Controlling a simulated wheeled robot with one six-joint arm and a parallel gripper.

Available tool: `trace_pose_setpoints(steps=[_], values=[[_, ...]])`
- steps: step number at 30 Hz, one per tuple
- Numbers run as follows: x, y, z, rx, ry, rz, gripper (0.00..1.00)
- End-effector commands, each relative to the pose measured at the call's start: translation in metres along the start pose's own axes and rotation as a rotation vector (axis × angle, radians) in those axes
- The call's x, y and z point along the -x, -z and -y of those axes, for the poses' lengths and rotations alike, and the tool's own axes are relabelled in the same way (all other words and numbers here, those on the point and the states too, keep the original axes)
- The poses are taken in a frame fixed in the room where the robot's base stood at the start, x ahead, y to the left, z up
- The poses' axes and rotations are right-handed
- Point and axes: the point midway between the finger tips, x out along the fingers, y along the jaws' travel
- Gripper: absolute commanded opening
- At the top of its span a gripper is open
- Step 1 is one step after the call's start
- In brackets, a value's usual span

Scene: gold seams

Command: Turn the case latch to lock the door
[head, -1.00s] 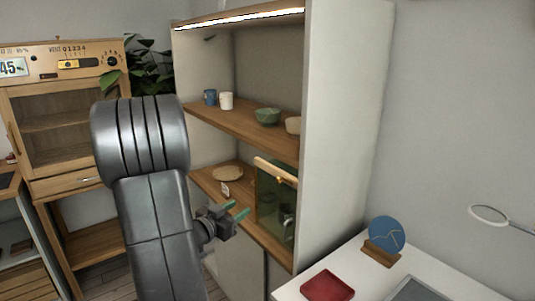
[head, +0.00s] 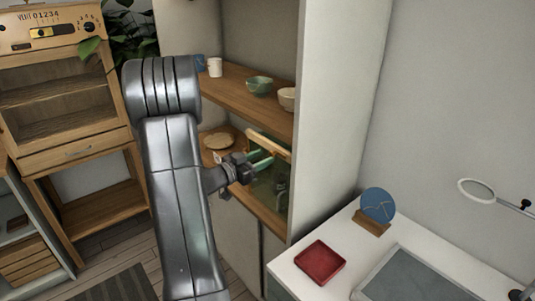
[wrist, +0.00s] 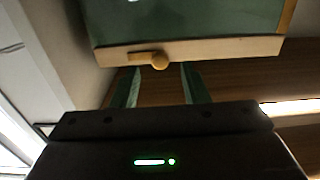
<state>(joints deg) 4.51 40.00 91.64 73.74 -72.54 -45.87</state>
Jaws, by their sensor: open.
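The glass display case (head: 269,190) stands on the lower shelf of the tall cabinet, with green-tinted panes and a pale wooden rail (head: 283,150). In the wrist view the rail (wrist: 220,48) crosses the top of the picture. The latch (wrist: 158,61) is a round wooden knob with a short arm lying along the rail to the left. My gripper (head: 263,161) is open and empty, close to the case. In the wrist view its green fingertips (wrist: 160,70) are either side of the knob, which shows between them; I cannot tell if they touch it. The latch is not clear in the head view.
A plate (head: 218,141) lies on the lower shelf left of the case. Bowls (head: 258,86) and a white mug (head: 215,67) stand on the shelf above. The white desk at right holds a red tray (head: 320,263) and a blue disc on a stand (head: 378,205).

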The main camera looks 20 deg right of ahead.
Motion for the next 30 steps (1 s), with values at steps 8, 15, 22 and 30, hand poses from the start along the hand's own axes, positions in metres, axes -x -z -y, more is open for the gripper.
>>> trace_pose_setpoints(steps=[8, 15, 22, 30], values=[[-0.029, 0.000, 0.000, 0.000, -0.001, 0.000, 0.41], [-0.030, 0.000, 0.000, 0.000, 0.001, 0.001, 0.41], [-0.030, 0.000, 0.000, 0.000, 0.001, 0.000, 0.09], [-0.030, -0.001, 0.000, -0.009, 0.001, 0.000, 0.00]])
